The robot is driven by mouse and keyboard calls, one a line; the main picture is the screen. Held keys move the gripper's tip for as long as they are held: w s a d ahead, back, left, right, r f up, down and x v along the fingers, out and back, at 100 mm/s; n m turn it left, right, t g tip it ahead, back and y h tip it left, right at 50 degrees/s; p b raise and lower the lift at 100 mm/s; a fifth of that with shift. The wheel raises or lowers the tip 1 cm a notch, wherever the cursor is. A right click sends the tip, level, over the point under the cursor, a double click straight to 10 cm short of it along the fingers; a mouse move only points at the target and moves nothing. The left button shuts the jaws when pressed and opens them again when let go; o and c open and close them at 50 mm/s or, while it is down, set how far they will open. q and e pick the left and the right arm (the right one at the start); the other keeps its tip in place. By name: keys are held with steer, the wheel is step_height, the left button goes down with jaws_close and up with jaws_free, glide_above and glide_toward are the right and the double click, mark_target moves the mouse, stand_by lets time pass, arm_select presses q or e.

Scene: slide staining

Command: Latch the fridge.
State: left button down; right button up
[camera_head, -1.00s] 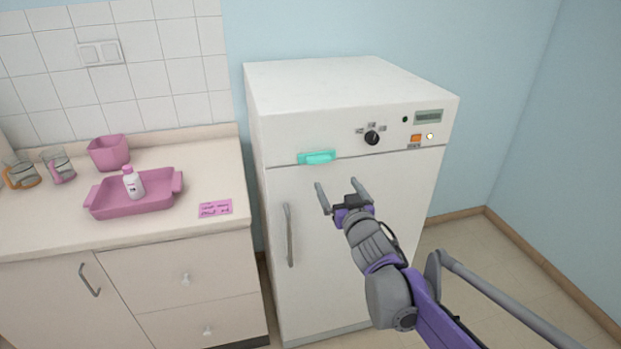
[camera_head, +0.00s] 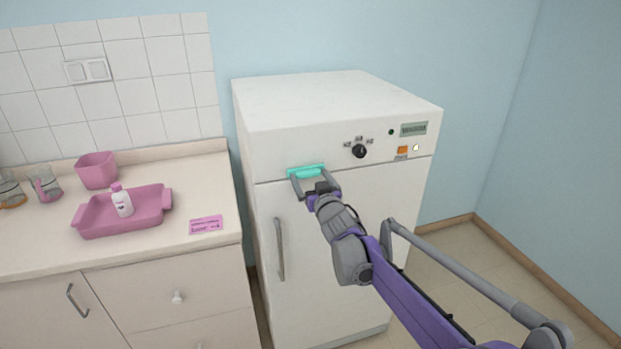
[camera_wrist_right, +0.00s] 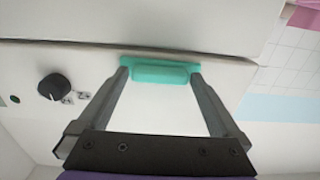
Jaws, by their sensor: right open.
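The white fridge (camera_head: 335,245) stands against the wall with its door shut flush below the control panel. A teal latch (camera_head: 306,171) sits at the seam between the panel and the door, near the door's left side. My right gripper (camera_head: 313,181) is open at the latch, one finger toward each end of it. In the right wrist view the latch (camera_wrist_right: 160,73) lies between the fingertips of my right gripper (camera_wrist_right: 160,78); whether they touch it I cannot tell. My left gripper is not in view.
The fridge has a vertical door handle (camera_head: 279,250), a black knob (camera_head: 359,151) and an orange switch (camera_head: 402,150). Left of it, a counter (camera_head: 210,185) holds a pink tray (camera_head: 150,215) with a white bottle (camera_head: 122,202), a pink bin (camera_head: 96,170) and a pink label (camera_head: 206,225).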

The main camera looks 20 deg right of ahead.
steer(key=c, duration=1.1)
steer(key=shift+o, duration=0.2)
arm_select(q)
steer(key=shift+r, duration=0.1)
arm_select(e)
steer(key=n+p, duration=0.1)
steer(key=n, duration=0.3)
steer(key=shift+n, duration=0.3)
steer(key=n+p, duration=0.1)
steer(key=n, duration=0.3)
steer(key=shift+r+p, duration=0.1)
steer(key=shift+p, duration=0.3)
steer(key=n+p, duration=0.2)
steer(key=n, duration=0.3)
steer(key=shift+n, duration=0.4)
arm_select(q)
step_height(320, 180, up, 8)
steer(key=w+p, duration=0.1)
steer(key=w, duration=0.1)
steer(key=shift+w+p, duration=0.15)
steer(key=shift+p, duration=0.15)
arm_select(e)
steer(key=shift+n, duration=1.8)
